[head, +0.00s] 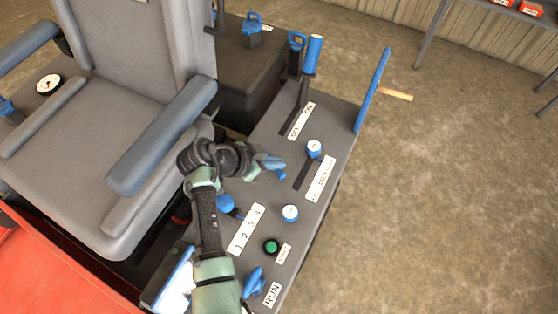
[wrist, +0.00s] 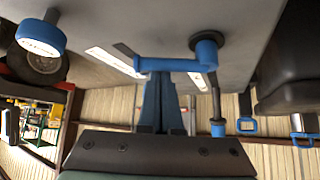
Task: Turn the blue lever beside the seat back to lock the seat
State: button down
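On a dark box right of the grey seat back (head: 178,40), a blue handle (head: 251,28) stands beside a partly cut-off label. I cannot tell for sure that it is the seat lever. My gripper (head: 268,162) is well in front of it, low over the side console, between the armrest and the console's controls. In the wrist view my blue fingers (wrist: 160,78) are close together and look shut. Their tips are at a blue crank-like lever (wrist: 180,65) with a round hub. I cannot tell whether they touch it. Nothing clearly shows between the fingers.
The console carries an upright blue lever (head: 313,53), another blue handle (head: 297,42), round blue knobs (head: 290,213) and a green button (head: 271,246). A tall blue bar (head: 373,90) edges its right side. The blue-grey armrest (head: 163,135) is close left. Floor is clear at right.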

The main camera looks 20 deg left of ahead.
aim_at(268, 177)
jog(key=shift+s+a, duration=0.3)
jog(key=shift+s, duration=0.25)
jog(key=shift+s+a, duration=0.35)
jog(key=shift+a, duration=0.05)
notch_tip(268, 177, up, 10)
jog(key=p, duration=0.1)
jog(key=shift+p, duration=0.4)
dwell(0.7)
